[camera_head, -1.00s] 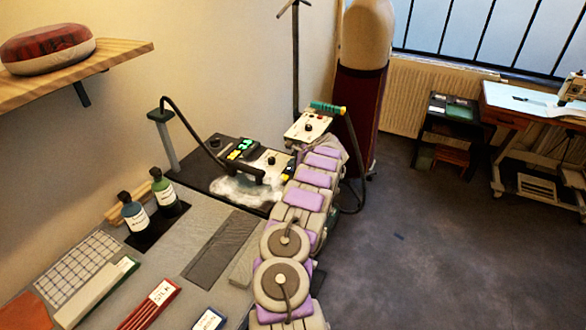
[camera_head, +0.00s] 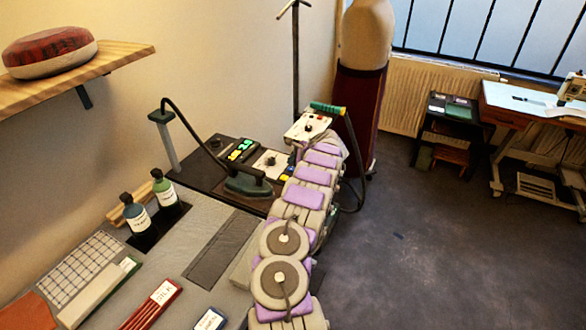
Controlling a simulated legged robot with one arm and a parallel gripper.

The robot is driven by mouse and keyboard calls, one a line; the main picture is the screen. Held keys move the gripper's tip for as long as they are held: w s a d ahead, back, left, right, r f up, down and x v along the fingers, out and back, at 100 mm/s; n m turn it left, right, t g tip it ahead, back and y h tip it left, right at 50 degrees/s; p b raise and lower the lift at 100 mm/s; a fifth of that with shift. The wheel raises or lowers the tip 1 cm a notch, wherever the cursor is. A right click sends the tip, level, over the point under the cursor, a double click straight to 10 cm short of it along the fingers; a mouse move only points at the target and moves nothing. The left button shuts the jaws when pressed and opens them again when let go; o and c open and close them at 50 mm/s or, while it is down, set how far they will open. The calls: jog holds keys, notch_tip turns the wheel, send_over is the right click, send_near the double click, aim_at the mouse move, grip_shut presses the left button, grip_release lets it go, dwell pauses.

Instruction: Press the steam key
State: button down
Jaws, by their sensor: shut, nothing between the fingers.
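A dark console (camera_head: 190,168) stands at the back of the table. It carries a block of small green and yellow keys (camera_head: 241,150) and a pale plate with a dial (camera_head: 270,163). I cannot read which key is the steam key. A dark green iron (camera_head: 246,187) rests at the console's front, with no steam around it. My arm rises from the bottom and passes right of the console, covering its right end. A small yellow and dark part shows at the arm's left edge; I cannot tell what it is. My gripper is hidden behind the arm.
Two bottles (camera_head: 136,214) (camera_head: 164,188) stand left of the console. A hose post (camera_head: 167,143) is at the back left. A wooden shelf (camera_head: 110,60) overhangs the left.

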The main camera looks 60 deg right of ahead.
aim_at(293, 169)
notch_tip(293, 169, up, 6)
jog(key=p, duration=0.3)
dwell(0.7)
